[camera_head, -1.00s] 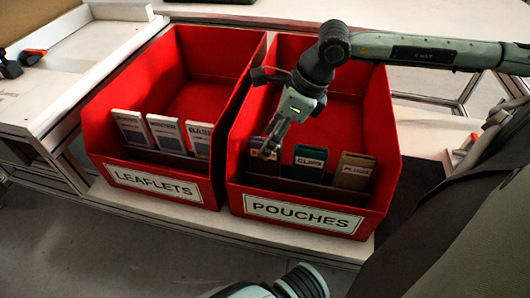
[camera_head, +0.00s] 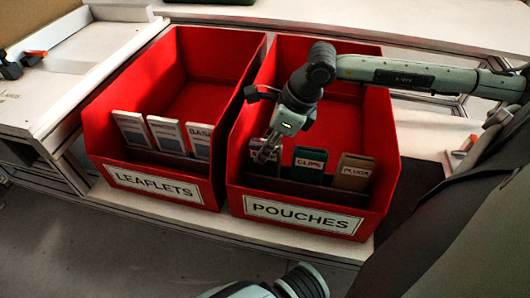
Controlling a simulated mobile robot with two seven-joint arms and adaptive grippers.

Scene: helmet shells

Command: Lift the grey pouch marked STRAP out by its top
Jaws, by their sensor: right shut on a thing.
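The grey STRAP pouch (camera_head: 255,157) stands at the left of a row of pouches at the front of the red POUCHES bin (camera_head: 384,180). My gripper covers much of it, and its label cannot be read in full. My right gripper (camera_head: 266,154) reaches down from above and is shut on the top of this pouch. The pouch is still low in the row, behind the bin's front wall. My left gripper is not in view.
The dark green CLIPS pouch (camera_head: 310,170) stands just right of the held pouch, with the brown-grey PLUGS pouch (camera_head: 354,178) beyond it. Left is the red LEAFLETS bin (camera_head: 98,125) with white leaflets (camera_head: 166,135). Both bins are empty toward the back.

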